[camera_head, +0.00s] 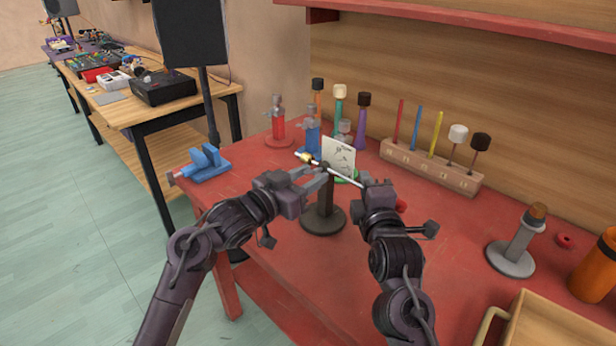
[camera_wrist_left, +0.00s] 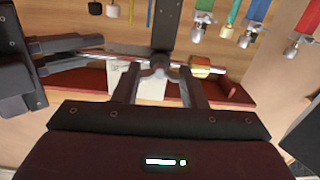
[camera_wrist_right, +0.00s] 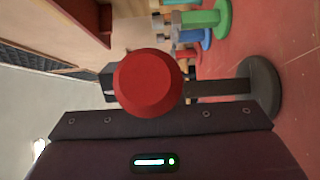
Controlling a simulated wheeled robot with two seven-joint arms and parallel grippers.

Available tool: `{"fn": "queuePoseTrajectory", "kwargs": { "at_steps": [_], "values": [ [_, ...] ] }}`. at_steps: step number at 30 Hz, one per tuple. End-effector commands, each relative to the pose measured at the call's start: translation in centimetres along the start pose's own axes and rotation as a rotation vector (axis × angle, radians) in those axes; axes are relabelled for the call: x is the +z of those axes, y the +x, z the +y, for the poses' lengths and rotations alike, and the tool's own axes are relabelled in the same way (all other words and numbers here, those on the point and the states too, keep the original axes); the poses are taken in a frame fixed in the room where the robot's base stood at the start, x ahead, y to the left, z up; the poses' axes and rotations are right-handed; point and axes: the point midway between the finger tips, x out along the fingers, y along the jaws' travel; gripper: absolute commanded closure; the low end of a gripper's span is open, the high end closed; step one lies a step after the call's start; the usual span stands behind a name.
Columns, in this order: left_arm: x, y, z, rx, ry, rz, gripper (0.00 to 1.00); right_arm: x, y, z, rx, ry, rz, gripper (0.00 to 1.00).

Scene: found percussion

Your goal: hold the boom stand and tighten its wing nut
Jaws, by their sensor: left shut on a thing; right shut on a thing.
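The boom stand (camera_head: 323,219) stands upright on the red table, with a round dark base and dark post. Its thin pale boom (camera_head: 347,178) slopes from a brass-coloured tip at upper left to my right gripper. My left gripper (camera_head: 323,172) is at the post's top; the left wrist view shows its fingers closed on the small grey wing nut (camera_wrist_left: 157,76). My right gripper (camera_head: 367,182) is shut on the boom near its lower end. A red end knob (camera_wrist_right: 148,82) hides that grip in the right wrist view.
A white card (camera_head: 339,153) stands just behind the boom. Red and blue clamp-like pieces (camera_head: 278,125) and mallets are behind it. A blue vise (camera_head: 205,163) sits at the left edge. A wooden rack (camera_head: 430,166), grey stand (camera_head: 512,255) and wooden tray (camera_head: 560,325) are at right.

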Motion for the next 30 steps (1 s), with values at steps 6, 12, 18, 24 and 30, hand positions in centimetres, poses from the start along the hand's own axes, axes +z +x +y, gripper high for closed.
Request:
{"fn": "queuePoseTrajectory", "kwargs": {
  "at_steps": [6, 12, 18, 24, 30],
  "values": [
    [0.0, 0.0, 0.0, 0.0, -0.002, 0.0, 0.4, 0.0, 0.0, -0.1, -0.002, 0.0, -0.001, 1.0],
    [0.0, 0.0, 0.0, 0.0, -0.003, 0.0, 0.4, 0.0, 0.0, -0.1, -0.002, 0.0, -0.001, 1.0],
    [0.1, -1.2, -0.1, -0.002, -0.002, 0.0, 0.4, 0.0, 0.0, -0.1, -0.002, 0.0, -0.001, 1.0],
    [0.1, -5.2, 0.0, -0.002, 0.0, -0.002, 0.4, 0.0, 0.0, -0.1, -0.002, 0.0, -0.001, 1.0],
    [0.2, -9.3, 0.0, -0.002, 0.0, -0.003, 0.4, 0.0, 0.0, -0.1, -0.002, 0.0, -0.001, 1.0]
  ]
}}
